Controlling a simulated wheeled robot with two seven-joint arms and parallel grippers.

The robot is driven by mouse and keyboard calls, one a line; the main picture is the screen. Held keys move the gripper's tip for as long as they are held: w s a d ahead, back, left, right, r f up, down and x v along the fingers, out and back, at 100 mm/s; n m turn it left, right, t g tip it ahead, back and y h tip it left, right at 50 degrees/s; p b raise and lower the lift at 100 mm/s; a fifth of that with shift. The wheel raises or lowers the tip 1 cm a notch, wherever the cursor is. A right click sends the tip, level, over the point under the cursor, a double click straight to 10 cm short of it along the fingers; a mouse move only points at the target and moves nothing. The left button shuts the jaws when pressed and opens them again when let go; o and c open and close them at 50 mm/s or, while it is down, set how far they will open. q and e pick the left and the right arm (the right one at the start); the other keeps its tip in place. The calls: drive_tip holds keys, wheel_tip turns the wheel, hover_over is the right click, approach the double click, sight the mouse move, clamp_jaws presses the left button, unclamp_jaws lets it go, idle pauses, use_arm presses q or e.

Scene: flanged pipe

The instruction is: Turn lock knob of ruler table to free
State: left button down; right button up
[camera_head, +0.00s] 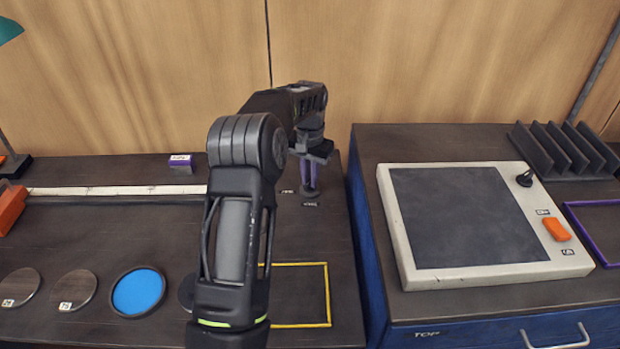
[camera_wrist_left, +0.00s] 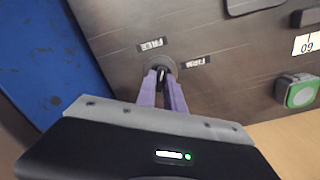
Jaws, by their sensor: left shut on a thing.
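The lock knob (camera_wrist_left: 161,71) is a small dark knob on a round base on the dark table, with a FREE label (camera_wrist_left: 151,44) and a FIRM label (camera_wrist_left: 196,62) beside it in the left wrist view. My left gripper (camera_head: 311,186) points down with its purple fingers shut on the knob; the fingers (camera_wrist_left: 164,84) stand on either side of it in the wrist view. The fingers hide most of the knob, so I cannot tell clearly which label it points to. The ruler table's pale ruler strip (camera_head: 120,191) runs left of my arm. My right gripper is out of view.
A blue cabinet (camera_head: 370,250) carries a cream-framed panel (camera_head: 405,272) with an orange switch (camera_head: 557,229). A purple labelled block (camera_head: 181,162) stands behind the ruler. Discs, a blue round piece (camera_head: 138,292) and a yellow outline (camera_head: 328,300) lie in front. A green-faced device (camera_wrist_left: 299,93) is near the knob.

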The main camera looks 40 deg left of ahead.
use_arm(q)
drive_tip(key=n, duration=0.5)
drive_tip(key=shift+n, duration=0.4)
drive_tip(key=c, duration=1.4)
unclamp_jaws()
drive_tip(key=shift+c, duration=0.2)
wheel_tip(320, 180, up, 8)
drive_tip(key=shift+f+b, duration=0.1)
drive_tip(key=shift+b, duration=0.55)
